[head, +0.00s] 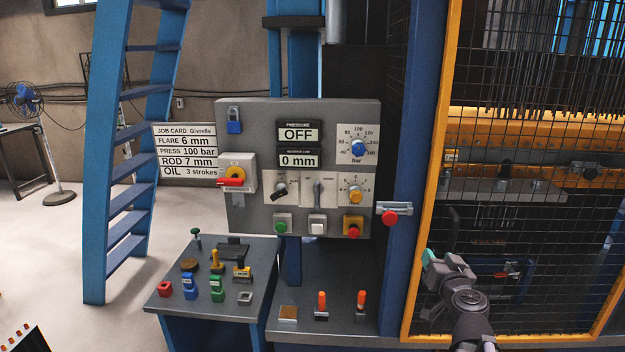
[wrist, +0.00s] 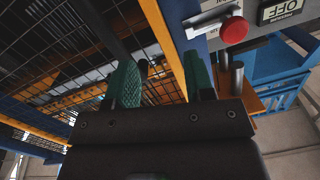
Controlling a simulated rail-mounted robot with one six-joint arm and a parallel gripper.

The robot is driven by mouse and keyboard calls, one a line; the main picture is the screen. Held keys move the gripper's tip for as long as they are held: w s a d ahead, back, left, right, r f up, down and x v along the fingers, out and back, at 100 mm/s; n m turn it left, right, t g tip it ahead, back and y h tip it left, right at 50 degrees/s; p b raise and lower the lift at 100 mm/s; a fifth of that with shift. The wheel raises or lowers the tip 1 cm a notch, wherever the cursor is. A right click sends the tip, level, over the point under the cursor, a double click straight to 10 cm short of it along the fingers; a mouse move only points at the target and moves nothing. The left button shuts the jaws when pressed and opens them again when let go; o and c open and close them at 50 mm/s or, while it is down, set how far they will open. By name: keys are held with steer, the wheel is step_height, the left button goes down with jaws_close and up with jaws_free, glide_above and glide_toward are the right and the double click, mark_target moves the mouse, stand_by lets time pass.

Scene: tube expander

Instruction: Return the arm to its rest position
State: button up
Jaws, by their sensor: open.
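My gripper (head: 430,256) is at the lower right in the head view, in front of the orange-framed mesh door. Its green fingertips also show in the wrist view (wrist: 160,85), set apart with nothing between them. The gripper is open and empty. My arm rises from the bottom edge of the head view. In the wrist view, an orange frame post (wrist: 165,45) shows beyond the gap between the fingers, and a red knob (wrist: 234,29) is beyond the right finger.
The grey control panel (head: 300,225) stands left of my gripper; its display reads OFF and 0 mm. A bolt with a red knob (head: 390,217) is on the blue post. A bench (head: 180,300) with small tools and a shelf (head: 340,330) with orange-handled items are below. A blue ladder (head: 95,200) stands left.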

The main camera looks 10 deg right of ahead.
steer(key=s+a+f+n+g+y, duration=0.1)
steer(key=s+a+f+n+g, duration=0.1)
steer(key=s+a+f+g, duration=0.5)
steer(key=s+a+f+n+g+y, duration=0.1)
steer(key=s+a+f+n+g, duration=0.1)
steer(key=s+a+f+g, duration=0.4)
steer(key=shift+s+a+f+g, duration=0.4)
steer(key=shift+a+f+g, duration=1.45)
steer(key=shift+a, duration=1.9)
